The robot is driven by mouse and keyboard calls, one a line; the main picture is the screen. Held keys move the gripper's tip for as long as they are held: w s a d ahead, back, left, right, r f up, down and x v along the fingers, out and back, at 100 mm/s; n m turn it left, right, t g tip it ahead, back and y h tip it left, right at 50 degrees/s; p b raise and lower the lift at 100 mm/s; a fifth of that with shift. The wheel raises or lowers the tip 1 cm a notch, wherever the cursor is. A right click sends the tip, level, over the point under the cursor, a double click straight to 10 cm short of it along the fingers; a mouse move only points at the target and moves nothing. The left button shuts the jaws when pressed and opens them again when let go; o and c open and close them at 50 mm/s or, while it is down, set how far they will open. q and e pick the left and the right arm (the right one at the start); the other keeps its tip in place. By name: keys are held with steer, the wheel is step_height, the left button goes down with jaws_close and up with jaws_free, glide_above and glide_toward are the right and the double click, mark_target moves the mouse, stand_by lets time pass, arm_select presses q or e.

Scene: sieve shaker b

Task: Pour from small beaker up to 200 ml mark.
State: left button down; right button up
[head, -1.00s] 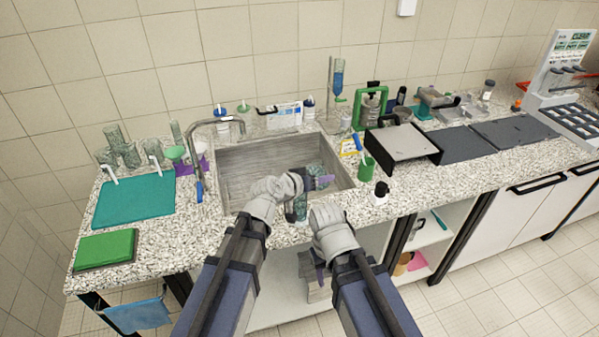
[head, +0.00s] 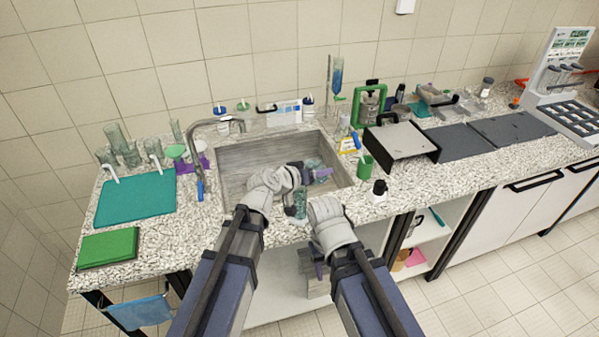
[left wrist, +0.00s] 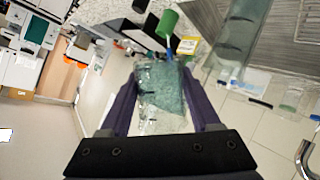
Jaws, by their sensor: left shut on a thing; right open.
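My left gripper (head: 322,173) is shut on a small clear beaker (head: 313,165) above the right part of the sink. In the left wrist view the small beaker (left wrist: 162,98) sits between the two purple fingers, with a greenish tint; its liquid level cannot be read. A taller clear glass vessel (head: 300,204) stands at the counter's front edge, just below the left gripper in the head view. A large glass vessel also shows in the left wrist view (left wrist: 240,40); its marks are unreadable. My right gripper (head: 319,268) is open and empty, low in front of the counter edge.
The sink (head: 235,178) lies behind the grippers, with its tap (head: 225,123) at the left. Several glass beakers (head: 118,145) stand at the far left.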

arm_select(q)
steer(key=shift+w+a, duration=0.1)
steer(key=shift+a, duration=0.05)
steer(key=shift+r, duration=0.1)
stand_by(0.3)
steer(key=shift+r+n, duration=0.1)
steer(key=shift+n, duration=0.2)
steer(key=shift+w+a, duration=0.15)
